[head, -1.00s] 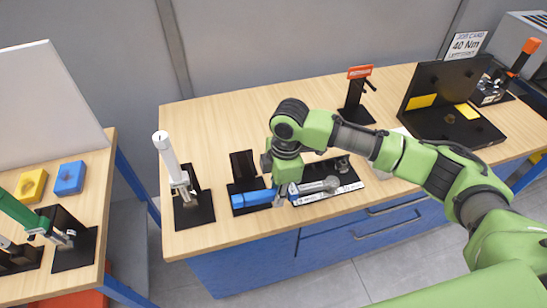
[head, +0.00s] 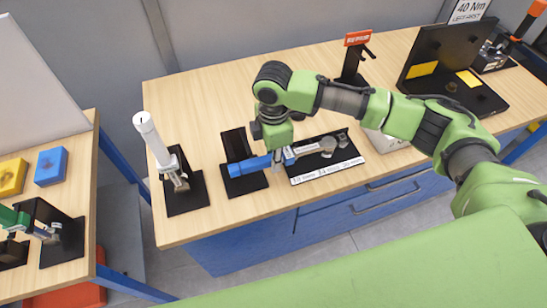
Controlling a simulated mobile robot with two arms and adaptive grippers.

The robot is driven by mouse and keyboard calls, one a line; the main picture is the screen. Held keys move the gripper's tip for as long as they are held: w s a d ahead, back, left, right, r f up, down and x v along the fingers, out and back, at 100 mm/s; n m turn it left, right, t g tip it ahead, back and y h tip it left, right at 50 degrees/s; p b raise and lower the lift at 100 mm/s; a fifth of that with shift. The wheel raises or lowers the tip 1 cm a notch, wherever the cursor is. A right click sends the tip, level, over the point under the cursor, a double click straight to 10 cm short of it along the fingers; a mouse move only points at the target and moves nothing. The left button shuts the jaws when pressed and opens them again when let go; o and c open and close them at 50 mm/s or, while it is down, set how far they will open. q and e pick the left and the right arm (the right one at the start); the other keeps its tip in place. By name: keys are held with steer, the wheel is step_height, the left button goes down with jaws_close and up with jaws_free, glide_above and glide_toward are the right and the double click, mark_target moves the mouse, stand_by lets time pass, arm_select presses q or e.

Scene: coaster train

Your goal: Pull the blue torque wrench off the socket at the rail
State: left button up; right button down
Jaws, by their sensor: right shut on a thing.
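The blue torque wrench (head: 250,166) lies roughly level along the front of the bench, blue handle to the left and silver shaft to the right. My right gripper (head: 278,162) points down and is shut on it where the handle meets the shaft. The wrench's round silver head (head: 328,146) is over the black socket rail (head: 347,170), which has a white number strip along its front. I cannot tell whether the head still touches the socket under it. A silver socket (head: 342,138) shows beside the head. My left gripper is not in view.
A black stand (head: 236,144) is behind the handle. A white-handled wrench (head: 152,138) stands in a stand to the left. A red-topped stand (head: 355,55) and black panel (head: 440,65) are behind. The bench middle (head: 210,95) is clear.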

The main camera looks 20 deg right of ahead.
step_height(320, 180, down, 2)
steer(key=shift+w+b, duration=0.1)
steer(key=shift+b, duration=0.75)
steer(key=shift+r+p, duration=0.4)
steer(key=shift+p, duration=0.05)
arm_select(q)
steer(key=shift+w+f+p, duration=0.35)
steer(key=shift+p, duration=0.1)
arm_select(e)
steer(key=shift+a+f, duration=0.1)
steer(key=shift+f, duration=0.05)
arm_select(q)
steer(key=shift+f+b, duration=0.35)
steer(key=shift+b, duration=0.05)
arm_select(e)
steer(key=shift+f, duration=1.3)
arm_select(q)
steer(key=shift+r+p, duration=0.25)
steer(key=shift+p, duration=0.05)
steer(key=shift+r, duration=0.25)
